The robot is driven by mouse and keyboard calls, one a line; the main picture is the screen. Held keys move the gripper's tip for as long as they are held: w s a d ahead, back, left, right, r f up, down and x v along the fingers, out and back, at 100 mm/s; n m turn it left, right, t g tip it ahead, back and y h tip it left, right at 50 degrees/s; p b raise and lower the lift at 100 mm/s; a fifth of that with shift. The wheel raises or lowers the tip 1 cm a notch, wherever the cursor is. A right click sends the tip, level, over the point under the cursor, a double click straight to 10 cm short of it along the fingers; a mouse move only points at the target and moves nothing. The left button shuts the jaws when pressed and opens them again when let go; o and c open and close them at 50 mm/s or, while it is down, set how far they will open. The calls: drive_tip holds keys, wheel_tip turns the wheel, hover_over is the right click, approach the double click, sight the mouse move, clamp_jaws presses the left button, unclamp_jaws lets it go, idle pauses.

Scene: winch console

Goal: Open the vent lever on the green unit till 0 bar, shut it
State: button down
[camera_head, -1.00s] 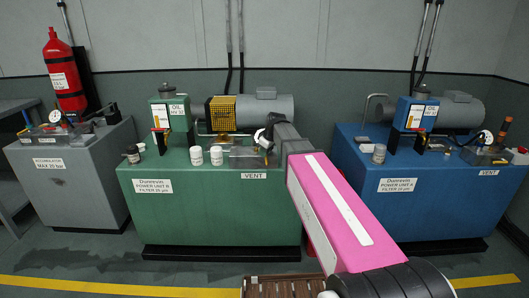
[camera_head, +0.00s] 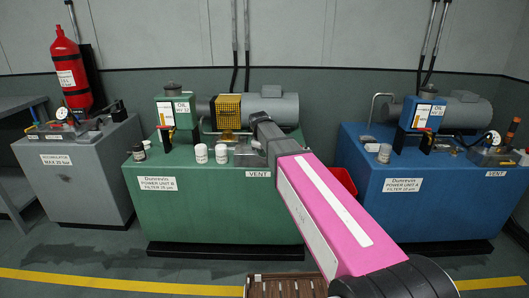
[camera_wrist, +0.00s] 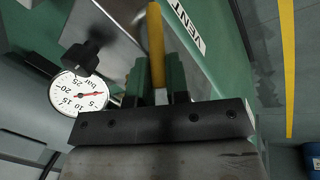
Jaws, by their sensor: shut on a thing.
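The green unit (camera_head: 215,210) stands in the middle of the head view, with a VENT label (camera_head: 258,174) at its top front edge. My arm covers part of its top right. In the wrist view my gripper (camera_wrist: 159,85) is shut on the yellow vent lever (camera_wrist: 156,40), which runs up between the two dark fingers beside the VENT label. The round bar gauge (camera_wrist: 78,95) is left of the fingers. Its red needle points past the 5 mark, near the low end of the scale; the exact reading is hard to tell.
A black knob (camera_wrist: 80,58) sits close to the gauge. White jars (camera_head: 201,153) and a dark bottle (camera_head: 138,152) stand on the green unit. A blue unit (camera_head: 420,205) is at right, a grey accumulator (camera_head: 75,180) at left. A red bin (camera_head: 344,180) shows behind my arm.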

drive_tip(key=c, duration=1.1)
unclamp_jaws()
drive_tip(key=shift+r, duration=0.15)
drive_tip(key=v, duration=1)
drive_tip(key=shift+r, duration=0.2)
drive_tip(key=shift+s, duration=0.1)
